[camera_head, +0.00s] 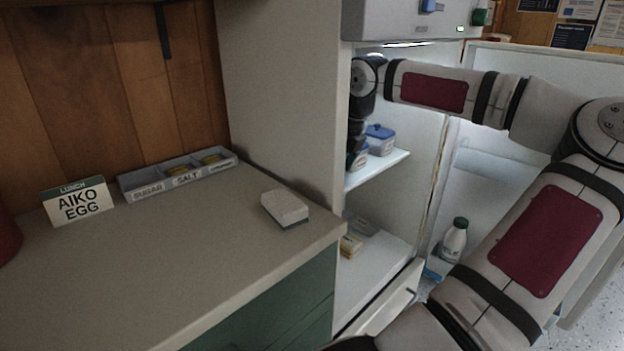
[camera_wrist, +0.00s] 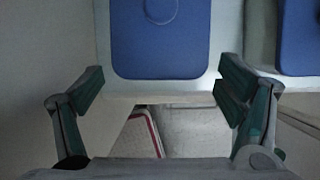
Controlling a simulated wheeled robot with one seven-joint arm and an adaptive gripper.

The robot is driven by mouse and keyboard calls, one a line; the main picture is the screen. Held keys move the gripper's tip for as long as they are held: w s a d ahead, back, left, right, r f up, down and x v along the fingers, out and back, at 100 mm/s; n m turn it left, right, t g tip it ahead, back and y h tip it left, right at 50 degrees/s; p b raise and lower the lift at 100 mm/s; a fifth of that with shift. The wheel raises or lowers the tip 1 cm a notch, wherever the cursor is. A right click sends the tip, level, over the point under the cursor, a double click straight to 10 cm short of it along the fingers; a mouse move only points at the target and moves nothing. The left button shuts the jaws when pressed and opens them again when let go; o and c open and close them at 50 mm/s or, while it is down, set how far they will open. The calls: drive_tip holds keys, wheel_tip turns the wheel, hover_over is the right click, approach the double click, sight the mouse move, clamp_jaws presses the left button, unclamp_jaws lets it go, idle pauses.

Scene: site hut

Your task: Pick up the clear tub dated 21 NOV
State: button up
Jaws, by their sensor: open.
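In the wrist view, a clear tub with a blue lid (camera_wrist: 160,40) lies straight ahead, and a second blue-lidded tub (camera_wrist: 300,38) is partly cut off at the right. My gripper (camera_wrist: 158,88) is open and empty, with one finger either side of the nearer end of the first tub. In the head view, one blue-lidded tub (camera_head: 380,141) shows on the upper fridge shelf, and another (camera_head: 361,158) is mostly hidden behind my gripper (camera_head: 356,158). No date is readable on either tub, so I cannot tell which is 21 NOV.
The upper shelf (camera_head: 392,166) is inside the open fridge. Lower down are a yellowish pack (camera_head: 350,245) and a clear container (camera_head: 362,225). A milk bottle (camera_head: 454,240) stands in the door. The fridge side wall (camera_head: 280,90) is close left of my gripper.

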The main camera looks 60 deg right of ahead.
drive_tip(key=shift+w+d, duration=0.3)
drive_tip(key=shift+w, duration=0.65)
drive_tip(key=w, duration=0.1)
drive_tip(key=w+b, duration=0.1)
drive_tip(key=w, duration=0.1)
drive_tip(key=shift+w+d, duration=0.25)
drive_tip(key=shift+d, duration=0.15)
drive_tip(key=shift+b+x, duration=0.4)
drive_tip(key=shift+x, duration=0.7)
drive_tip(key=shift+w+d+f, duration=0.1)
drive_tip(key=shift+f, duration=0.3)
drive_tip(key=c, duration=1.5)
drive_tip(key=shift+o, duration=0.2)
drive_tip(key=shift+r, duration=0.1)
